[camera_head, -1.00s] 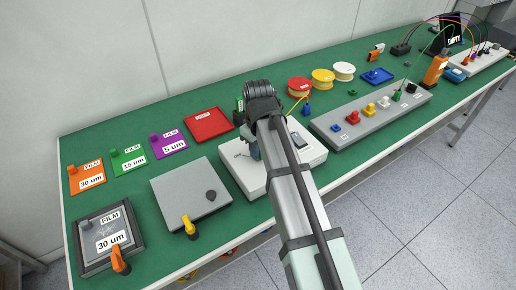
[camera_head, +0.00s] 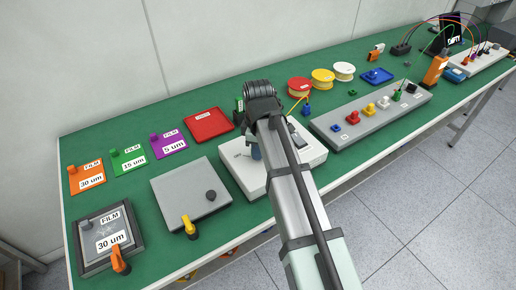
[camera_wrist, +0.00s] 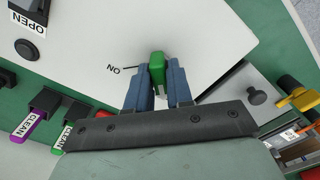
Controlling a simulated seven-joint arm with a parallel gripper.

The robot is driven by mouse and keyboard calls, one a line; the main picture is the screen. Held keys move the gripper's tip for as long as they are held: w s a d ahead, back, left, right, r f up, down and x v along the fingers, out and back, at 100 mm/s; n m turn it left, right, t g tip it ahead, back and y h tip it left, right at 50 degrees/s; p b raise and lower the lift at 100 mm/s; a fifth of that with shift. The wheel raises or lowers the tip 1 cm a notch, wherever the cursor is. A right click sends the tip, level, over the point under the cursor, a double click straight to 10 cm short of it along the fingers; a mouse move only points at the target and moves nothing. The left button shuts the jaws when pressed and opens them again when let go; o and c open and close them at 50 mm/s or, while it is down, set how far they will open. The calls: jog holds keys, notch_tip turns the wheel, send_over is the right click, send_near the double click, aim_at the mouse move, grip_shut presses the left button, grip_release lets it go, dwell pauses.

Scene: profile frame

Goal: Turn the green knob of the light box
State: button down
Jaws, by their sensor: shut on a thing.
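The light box (camera_head: 312,157) is a white box on the green table, mostly behind my arm in the head view. Its white top (camera_wrist: 90,50) fills much of the wrist view, with a printed "ON" mark left of the knob. The green knob (camera_wrist: 157,66) stands on this top, between the blue fingers of my gripper (camera_wrist: 158,84). My gripper is shut on the knob. In the head view the knob is hidden, and only a bit of my gripper (camera_head: 255,152) shows beside the arm.
A grey box with a dark knob (camera_head: 190,198) stands left of the light box, with a yellow clamp (camera_head: 189,225) at its front. A red tray (camera_head: 208,125) lies behind. A grey strip with coloured knobs (camera_head: 350,140) is to the right.

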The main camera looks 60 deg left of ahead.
dwell(0.3)
jog(key=c, duration=1.1)
grip_release()
jog(key=shift+r, duration=0.1)
notch_tip(320, 180, up, 14)
jog(key=shift+f, duration=0.2)
